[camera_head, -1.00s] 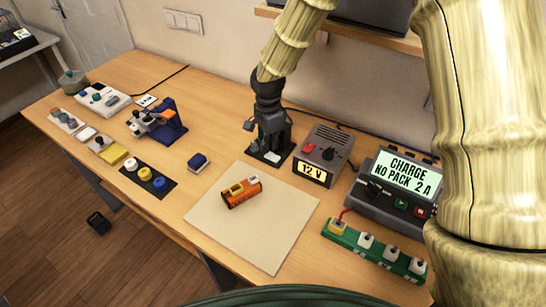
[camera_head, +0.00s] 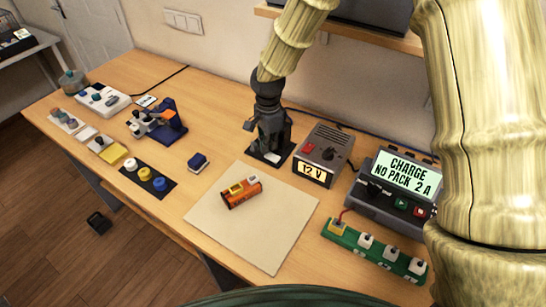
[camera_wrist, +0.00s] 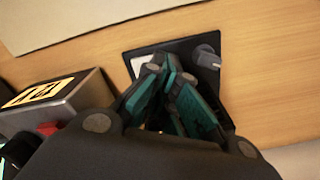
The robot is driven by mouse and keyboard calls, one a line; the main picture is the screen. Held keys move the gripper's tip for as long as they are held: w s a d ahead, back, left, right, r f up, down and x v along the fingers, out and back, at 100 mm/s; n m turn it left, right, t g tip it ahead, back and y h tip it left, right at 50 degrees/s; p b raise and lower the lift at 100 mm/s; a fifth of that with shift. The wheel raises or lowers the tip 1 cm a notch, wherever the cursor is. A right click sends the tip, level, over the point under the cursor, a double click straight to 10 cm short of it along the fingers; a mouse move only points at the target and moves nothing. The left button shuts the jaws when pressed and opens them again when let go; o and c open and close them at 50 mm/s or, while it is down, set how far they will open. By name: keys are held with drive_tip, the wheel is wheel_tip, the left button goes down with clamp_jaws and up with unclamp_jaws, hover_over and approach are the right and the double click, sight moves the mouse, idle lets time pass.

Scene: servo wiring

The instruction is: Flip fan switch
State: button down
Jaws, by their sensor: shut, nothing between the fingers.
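A black switch plate (camera_head: 282,157) lies on the table behind the beige mat. In the wrist view the plate (camera_wrist: 228,78) carries a white piece (camera_wrist: 144,64) at its left and a grey lever or knob (camera_wrist: 207,56) at its right. My gripper (camera_head: 268,150) is shut and empty, pointing down at the plate. In the wrist view my gripper's teal-padded fingertips (camera_wrist: 168,72) are over the plate, between the white piece and the grey lever. I cannot tell whether they touch either one. The fingers hide the middle of the plate, and no fan label can be read.
A grey 12 V supply (camera_head: 324,155) stands close right of the plate. A charger (camera_head: 395,190) and a green strip (camera_head: 375,250) with several switches are farther right. An orange pack (camera_head: 241,192) lies on the beige mat (camera_head: 260,235). A dark blue block (camera_head: 198,162) is left of it.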

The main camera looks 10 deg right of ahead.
sight(269, 154)
drive_tip(key=shift+f+b, duration=0.5)
drive_tip(key=shift+f, duration=0.65)
idle(0.9)
drive_tip(key=shift+r, duration=0.1)
drive_tip(key=shift+r+p, duration=2.6)
drive_tip(key=shift+r, duration=0.85)
